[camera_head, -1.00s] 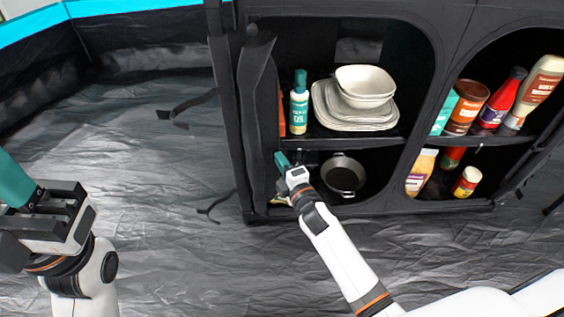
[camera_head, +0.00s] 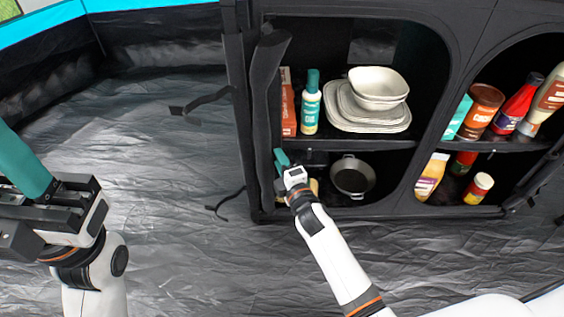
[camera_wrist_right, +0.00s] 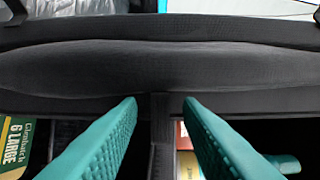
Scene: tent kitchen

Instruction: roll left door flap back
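The left door flap (camera_head: 264,110) is a dark, rolled or bunched strip hanging upright along the left edge of the cabinet's left opening. In the right wrist view it is a thick dark roll (camera_wrist_right: 160,66) across the picture, just beyond my fingertips. My right gripper (camera_head: 281,158) is at the flap's lower part, on its opening side. Its teal fingers (camera_wrist_right: 161,100) are apart with no flap between them; whether the tips touch it I cannot tell. My left gripper (camera_head: 22,165) is at the far left, away from the cabinet, its fingertips cut off by the picture edge.
The black fabric cabinet (camera_head: 430,120) holds a white-green bottle (camera_head: 310,103), stacked bowls and plates (camera_head: 370,100), a dark pan (camera_head: 352,176) and several sauce containers. Straps (camera_head: 224,203) hang left of the cabinet. The grey floor (camera_head: 150,150) to the left is clear.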

